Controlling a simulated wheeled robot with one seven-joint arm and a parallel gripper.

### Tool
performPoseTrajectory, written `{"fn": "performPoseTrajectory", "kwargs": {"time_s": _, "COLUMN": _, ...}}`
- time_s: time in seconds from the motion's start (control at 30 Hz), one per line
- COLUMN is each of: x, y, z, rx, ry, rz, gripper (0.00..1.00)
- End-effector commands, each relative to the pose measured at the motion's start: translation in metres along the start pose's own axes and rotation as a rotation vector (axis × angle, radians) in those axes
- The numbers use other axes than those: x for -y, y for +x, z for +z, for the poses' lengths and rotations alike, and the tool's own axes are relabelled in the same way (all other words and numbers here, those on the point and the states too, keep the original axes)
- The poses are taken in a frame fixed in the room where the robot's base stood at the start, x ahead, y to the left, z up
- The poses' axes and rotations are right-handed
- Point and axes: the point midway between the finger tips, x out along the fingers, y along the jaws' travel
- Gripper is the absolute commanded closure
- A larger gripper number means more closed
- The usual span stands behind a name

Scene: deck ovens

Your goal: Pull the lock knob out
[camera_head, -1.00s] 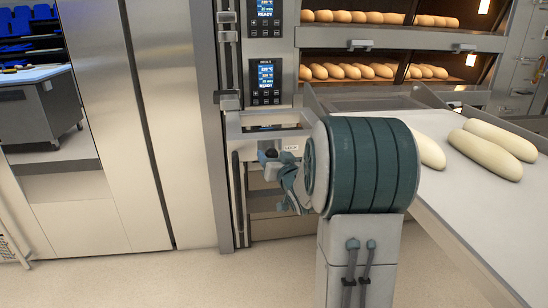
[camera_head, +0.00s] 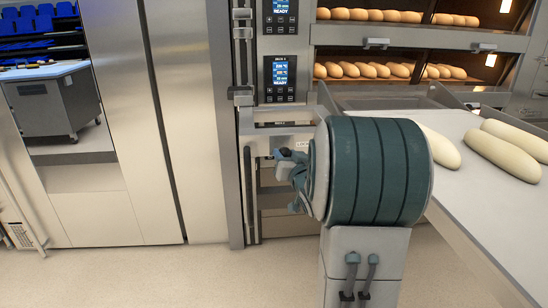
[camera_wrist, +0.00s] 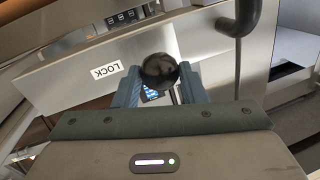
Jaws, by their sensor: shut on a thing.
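The lock knob (camera_wrist: 158,69) is a round black knob in the wrist view, in front of a metal panel with a white LOCK label (camera_wrist: 103,71) to its left. My gripper (camera_wrist: 157,85) has its two blue-grey fingers on either side of the knob and is shut on it. In the head view my gripper (camera_head: 290,165) is at the panel below the deck control displays, left of my large arm joint. The knob itself is hidden there by my gripper and arm. I cannot tell how far the knob stands out from the panel.
A dark curved handle (camera_wrist: 238,18) is right of the knob in the wrist view. Two oven decks with loaves (camera_head: 370,70) are at the upper right. A loading surface (camera_head: 470,205) with pale dough loaves lies right of my arm. Floor at the lower left is clear.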

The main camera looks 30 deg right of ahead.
Motion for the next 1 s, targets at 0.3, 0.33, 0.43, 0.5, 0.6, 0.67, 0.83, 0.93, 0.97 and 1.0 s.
{"fn": "performPoseTrajectory", "kwargs": {"time_s": 0.3, "x": -0.001, "y": -0.003, "z": 0.003, "rx": 0.006, "ry": 0.001, "rz": 0.002, "gripper": 0.49}}
{"fn": "performPoseTrajectory", "kwargs": {"time_s": 0.33, "x": -0.001, "y": -0.002, "z": 0.003, "rx": 0.006, "ry": 0.001, "rz": 0.001, "gripper": 0.41}}
{"fn": "performPoseTrajectory", "kwargs": {"time_s": 0.43, "x": 0.000, "y": -0.002, "z": 0.002, "rx": 0.005, "ry": 0.001, "rz": 0.000, "gripper": 0.41}}
{"fn": "performPoseTrajectory", "kwargs": {"time_s": 0.5, "x": 0.000, "y": -0.002, "z": 0.002, "rx": 0.005, "ry": 0.001, "rz": -0.001, "gripper": 0.41}}
{"fn": "performPoseTrajectory", "kwargs": {"time_s": 0.6, "x": 0.000, "y": -0.002, "z": 0.002, "rx": 0.005, "ry": 0.001, "rz": -0.001, "gripper": 0.41}}
{"fn": "performPoseTrajectory", "kwargs": {"time_s": 0.67, "x": 0.000, "y": -0.004, "z": 0.002, "rx": 0.004, "ry": 0.001, "rz": -0.001, "gripper": 0.41}}
{"fn": "performPoseTrajectory", "kwargs": {"time_s": 0.83, "x": -0.001, "y": -0.022, "z": 0.001, "rx": 0.004, "ry": 0.000, "rz": 0.000, "gripper": 0.41}}
{"fn": "performPoseTrajectory", "kwargs": {"time_s": 0.93, "x": -0.001, "y": -0.042, "z": 0.000, "rx": 0.003, "ry": 0.000, "rz": 0.001, "gripper": 0.41}}
{"fn": "performPoseTrajectory", "kwargs": {"time_s": 0.97, "x": -0.001, "y": -0.050, "z": 0.000, "rx": 0.003, "ry": 0.000, "rz": 0.001, "gripper": 0.41}}
{"fn": "performPoseTrajectory", "kwargs": {"time_s": 1.0, "x": -0.001, "y": -0.059, "z": 0.001, "rx": 0.003, "ry": 0.001, "rz": 0.001, "gripper": 0.41}}
